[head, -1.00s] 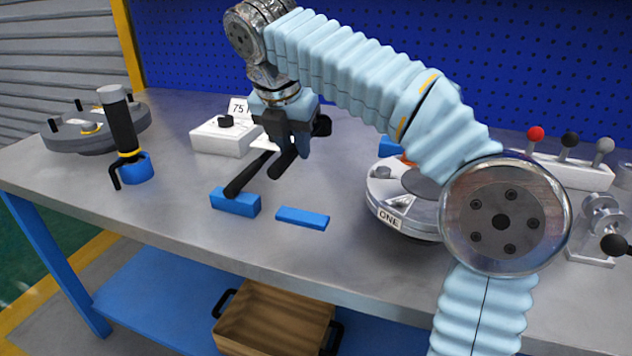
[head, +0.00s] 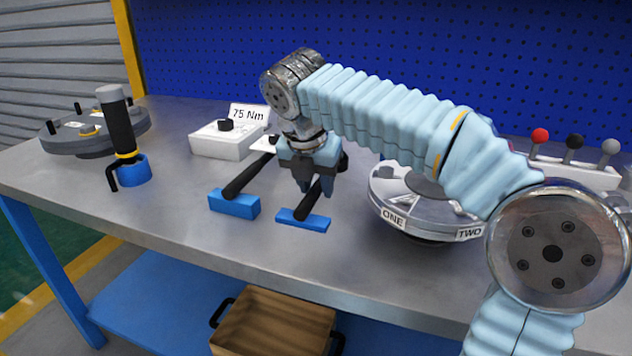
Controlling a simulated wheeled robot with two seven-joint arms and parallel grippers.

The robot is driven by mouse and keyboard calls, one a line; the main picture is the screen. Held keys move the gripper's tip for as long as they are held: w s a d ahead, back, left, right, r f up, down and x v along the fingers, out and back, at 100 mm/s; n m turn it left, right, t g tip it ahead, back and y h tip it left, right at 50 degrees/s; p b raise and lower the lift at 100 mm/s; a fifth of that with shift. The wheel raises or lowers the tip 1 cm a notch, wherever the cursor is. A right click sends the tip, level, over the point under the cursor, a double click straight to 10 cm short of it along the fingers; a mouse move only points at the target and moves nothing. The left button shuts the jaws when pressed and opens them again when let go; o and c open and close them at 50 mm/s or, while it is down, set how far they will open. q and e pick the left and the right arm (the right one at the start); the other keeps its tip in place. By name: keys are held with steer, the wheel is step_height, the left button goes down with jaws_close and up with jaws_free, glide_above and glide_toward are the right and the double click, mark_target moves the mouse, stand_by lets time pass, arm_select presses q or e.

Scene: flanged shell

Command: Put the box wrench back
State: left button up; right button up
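The box wrench (head: 308,206) shows as a black handle that slants down to the flat blue rest (head: 291,219). Its near end is over this rest; I cannot tell whether it touches. Its far end is hidden behind my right gripper (head: 315,188). The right gripper points down, its fingers on either side of the handle, and looks shut on it. A second black-handled tool (head: 243,180) lies to the left with its near end on a taller blue block (head: 234,204). My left gripper is not in view.
A white box with a 75 Nm sign (head: 222,138) stands behind. A round flange marked ONE and TWO (head: 427,217) is to the right. A black cylinder tool in a blue cup (head: 125,140) and a grey disc (head: 75,140) are at left. The front of the bench is clear.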

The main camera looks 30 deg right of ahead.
steer(key=shift+o, duration=1)
steer(key=p+v, duration=0.3)
steer(key=v, duration=0.9)
